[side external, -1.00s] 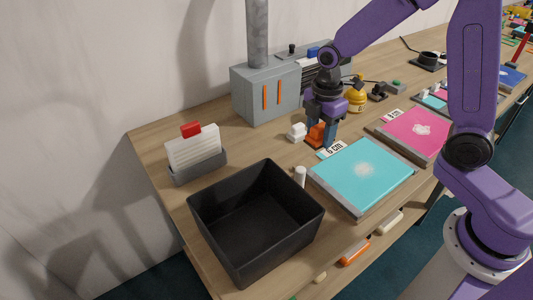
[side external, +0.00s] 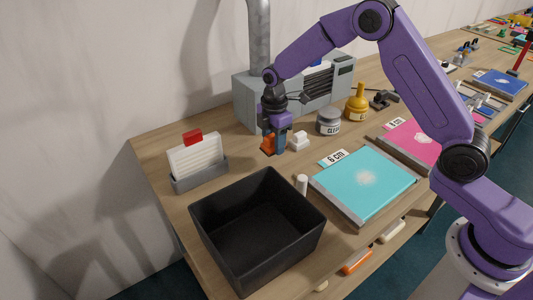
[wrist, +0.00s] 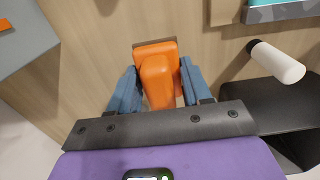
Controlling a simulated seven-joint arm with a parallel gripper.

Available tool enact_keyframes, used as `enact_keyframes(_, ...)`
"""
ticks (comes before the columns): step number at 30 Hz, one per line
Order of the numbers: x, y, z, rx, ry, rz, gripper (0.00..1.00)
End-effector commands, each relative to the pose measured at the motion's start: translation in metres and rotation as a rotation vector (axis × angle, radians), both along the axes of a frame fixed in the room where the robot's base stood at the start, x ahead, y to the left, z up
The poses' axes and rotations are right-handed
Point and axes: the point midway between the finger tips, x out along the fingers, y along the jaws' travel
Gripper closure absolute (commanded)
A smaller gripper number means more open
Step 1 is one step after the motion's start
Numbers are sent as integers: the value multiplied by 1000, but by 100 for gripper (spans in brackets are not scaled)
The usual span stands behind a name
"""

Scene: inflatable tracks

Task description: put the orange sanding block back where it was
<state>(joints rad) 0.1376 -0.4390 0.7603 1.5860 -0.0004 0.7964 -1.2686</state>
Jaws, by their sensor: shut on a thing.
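The orange sanding block (side external: 267,145) is between the fingers of my gripper (side external: 273,148), which is shut on it. In the wrist view the block (wrist: 158,72) sits between the two blue fingers (wrist: 155,95), its wide end pointing away from the camera. It is at or just above the table, left of a small white block (side external: 298,141); I cannot tell whether it touches the wood. The grey cabinet (side external: 243,97) stands behind it.
A black bin (side external: 222,240) stands in front, with a white cylinder (side external: 302,184) at its right. A card holder (side external: 200,177) is at the left. A grey jar (side external: 329,122), a yellow bottle (side external: 357,103) and a turquoise panel (side external: 345,192) are right. Bare wood lies between holder and block.

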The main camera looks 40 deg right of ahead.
Motion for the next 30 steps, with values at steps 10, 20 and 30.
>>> enact_keyframes(10,22,5,-27,0,-1,0,85)
enact_keyframes(20,27,6,-61,0,-1,0,85)
enact_keyframes(30,27,6,-63,1,-2,0,85)
